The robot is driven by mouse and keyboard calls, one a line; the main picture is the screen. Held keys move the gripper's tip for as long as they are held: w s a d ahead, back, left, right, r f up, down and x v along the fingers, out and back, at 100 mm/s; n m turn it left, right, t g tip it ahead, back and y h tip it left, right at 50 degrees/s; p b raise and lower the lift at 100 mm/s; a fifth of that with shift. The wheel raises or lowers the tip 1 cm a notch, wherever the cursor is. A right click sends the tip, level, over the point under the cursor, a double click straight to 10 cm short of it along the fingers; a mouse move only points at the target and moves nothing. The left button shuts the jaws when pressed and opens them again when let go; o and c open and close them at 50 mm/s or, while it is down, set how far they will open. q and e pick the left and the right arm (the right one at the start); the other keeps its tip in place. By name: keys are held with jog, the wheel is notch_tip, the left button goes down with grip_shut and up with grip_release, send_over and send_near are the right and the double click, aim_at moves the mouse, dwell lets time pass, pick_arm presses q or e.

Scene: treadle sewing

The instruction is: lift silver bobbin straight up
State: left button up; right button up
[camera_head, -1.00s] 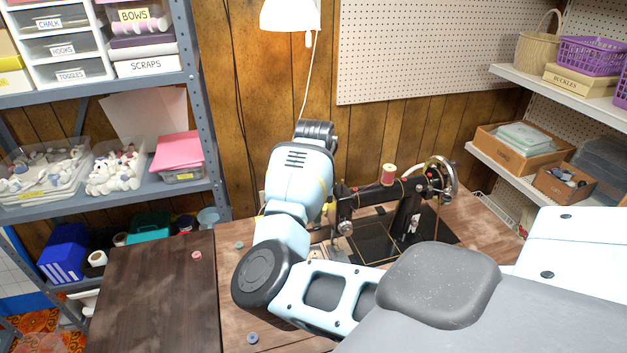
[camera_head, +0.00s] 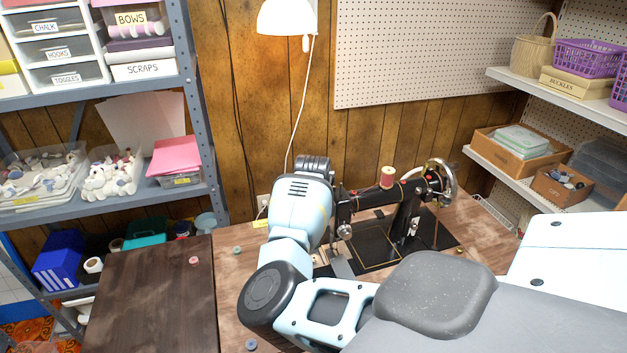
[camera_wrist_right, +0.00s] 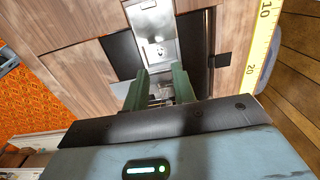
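In the head view, my right arm reaches in from the right across the front of a black sewing machine (camera_head: 408,215). Its gripper is hidden there behind the arm. In the right wrist view, my right gripper (camera_wrist_right: 161,82) shows two green fingers standing apart, with a gap between them. A bright metal plate (camera_wrist_right: 150,22) lies past the fingertips, with a small silvery shape (camera_wrist_right: 160,51) on it. I cannot tell whether this is the silver bobbin. My left gripper is not in view.
Pink (camera_head: 194,261), teal (camera_head: 237,250) and blue (camera_head: 251,344) small spools lie on the wooden table (camera_head: 150,300). A red thread spool (camera_head: 387,177) stands on the machine. A yellow measuring tape (camera_wrist_right: 262,50) lies along the table edge. Shelves flank both sides.

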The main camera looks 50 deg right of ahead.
notch_tip(320, 180, down, 8)
jog(key=shift+r+b, duration=0.25)
jog(key=shift+b, duration=0.2)
grip_shut()
